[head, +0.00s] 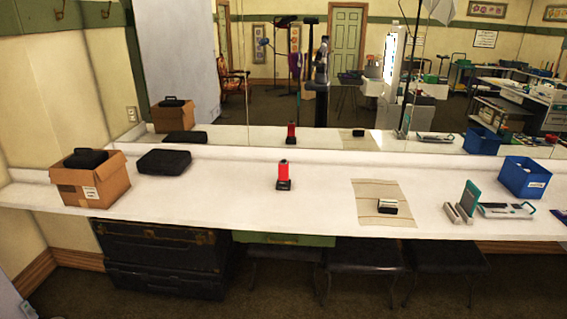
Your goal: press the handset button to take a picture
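A red upright piece on a black base (283,176) stands near the middle of the white counter; it may be the handset, but no button can be made out at this size. A small black and pale object (388,206) sits on a striped beige mat (366,192) to its right; I cannot tell what it is. No camera can be picked out for certain. My gripper is not directly in view. A dark upright shape in the mirror may be my own reflection.
The counter (230,190) is clear around the red piece. At left are a cardboard box (92,190) holding a black case and another black case (164,161). At right are a blue bin (525,178) and a teal-and-white device (470,198). A mirror backs the counter; trunks and stools stand below.

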